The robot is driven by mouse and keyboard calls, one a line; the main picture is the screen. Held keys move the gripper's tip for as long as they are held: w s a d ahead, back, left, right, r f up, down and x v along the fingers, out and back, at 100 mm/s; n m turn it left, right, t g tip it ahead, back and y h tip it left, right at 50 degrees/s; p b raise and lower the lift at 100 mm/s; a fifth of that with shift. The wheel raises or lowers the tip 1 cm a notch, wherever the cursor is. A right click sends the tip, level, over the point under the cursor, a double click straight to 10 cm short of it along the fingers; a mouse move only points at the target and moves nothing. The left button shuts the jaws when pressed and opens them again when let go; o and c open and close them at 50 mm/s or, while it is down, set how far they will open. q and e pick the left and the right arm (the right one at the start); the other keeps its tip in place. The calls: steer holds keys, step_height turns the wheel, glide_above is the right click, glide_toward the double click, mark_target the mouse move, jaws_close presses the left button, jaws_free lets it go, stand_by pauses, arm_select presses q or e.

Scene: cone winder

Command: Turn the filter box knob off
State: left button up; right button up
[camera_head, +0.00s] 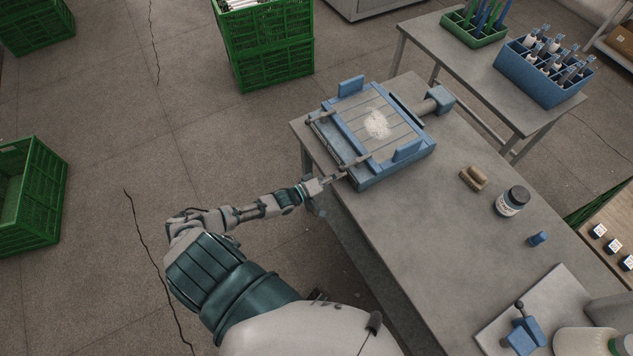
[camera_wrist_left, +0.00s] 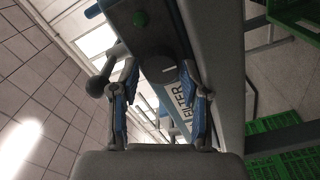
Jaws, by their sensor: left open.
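The filter box (camera_head: 428,149) is a blue-edged box with a slatted top and a white fluffy clump (camera_head: 377,123) on it, at the table's left end. My left gripper (camera_head: 336,179) is at its near left side. In the left wrist view the box side carries a FILTER label (camera_wrist_left: 182,100) and a round grey knob (camera_wrist_left: 158,66) with a pale mark. The open left fingers (camera_wrist_left: 160,80) stand on either side of the knob, with gaps showing. I cannot tell whether either finger touches it. The knob is not distinguishable in the head view. My right gripper is not in view.
A dark ball-ended lever (camera_wrist_left: 98,88) is close beside the left finger; a green button (camera_wrist_left: 92,11) sits above. On the table (camera_head: 420,220) are a brown object (camera_head: 473,178), a jar (camera_head: 512,201) and a blue clamp (camera_head: 522,337). Green crates (camera_head: 268,60) stand on the floor.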

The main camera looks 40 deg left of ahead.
arm_select(q)
steer(key=m, duration=0.2)
steer(key=f+m, duration=0.1)
steer(key=shift+s+d+p, duration=0.3)
steer(key=shift+p, duration=0.05)
steer(key=m, duration=0.4)
steer(key=shift+d+r, duration=0.1)
steer(key=shift+r, duration=0.05)
steer(key=m, duration=0.4)
steer(key=shift+w, duration=0.15)
steer(key=m+b, duration=0.1)
steer(key=m, duration=0.3)
steer(key=shift+a+m+b, duration=0.2)
steer(key=shift+m+b, duration=0.1)
steer(key=shift+b, duration=0.1)
steer(key=shift+f+m+b, duration=0.2)
steer(key=shift+m+b, duration=0.3)
steer(key=shift+m, duration=0.5)
steer(key=p+v, duration=0.1)
steer(key=v, duration=1.7)
steer(key=s+f+n+g+y, duration=0.2)
steer(key=s+f+g+y, duration=0.1)
steer(key=f, duration=0.9)
steer(key=s+d+f+n+g+y, duration=0.1)
steer(key=s+f+n+g+y, duration=0.2)
steer(key=f, duration=0.9)
steer(key=shift+d+g+b, duration=0.15)
steer(key=shift+g+b, duration=0.25)
steer(key=shift+b, duration=0.05)
